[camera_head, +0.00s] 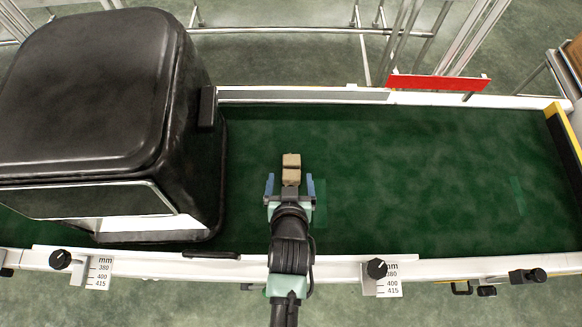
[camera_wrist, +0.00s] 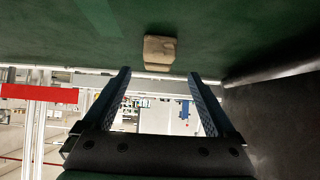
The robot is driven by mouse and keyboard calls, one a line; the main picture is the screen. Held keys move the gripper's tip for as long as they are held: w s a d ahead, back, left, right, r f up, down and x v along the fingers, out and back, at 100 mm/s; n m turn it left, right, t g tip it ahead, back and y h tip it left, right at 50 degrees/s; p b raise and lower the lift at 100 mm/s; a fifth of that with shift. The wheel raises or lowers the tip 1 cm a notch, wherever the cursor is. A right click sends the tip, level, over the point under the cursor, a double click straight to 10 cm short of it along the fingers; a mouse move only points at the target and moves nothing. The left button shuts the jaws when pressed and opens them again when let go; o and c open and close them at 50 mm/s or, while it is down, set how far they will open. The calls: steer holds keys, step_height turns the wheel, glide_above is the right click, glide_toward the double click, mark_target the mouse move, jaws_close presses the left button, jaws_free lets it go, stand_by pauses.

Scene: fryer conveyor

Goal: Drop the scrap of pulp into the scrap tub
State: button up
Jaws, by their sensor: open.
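A small tan-brown block, which looks like the scrap of pulp (camera_head: 291,161), lies on the green conveyor belt (camera_head: 420,160). It also shows in the wrist view (camera_wrist: 159,50), just beyond the fingertips and roughly centred between them. My gripper (camera_head: 290,184) is open, its two blue fingers spread wide. In the head view the near part of the block shows between the fingertips. In the wrist view (camera_wrist: 159,74) nothing touches the fingers; the height gap is hard to judge. I cannot make out a scrap tub in either view.
A large black hood (camera_head: 90,90) covers the belt's left end. White side rails (camera_head: 440,262) with black knobs and millimetre scales run along the near edge. A red plate (camera_head: 437,83) stands on the far rail. The belt to the right is clear up to a yellow-edged end bar (camera_head: 563,135).

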mark_target(292, 169)
steer(key=shift+x, duration=3.3)
steer(key=shift+d, duration=0.15)
jaws_close()
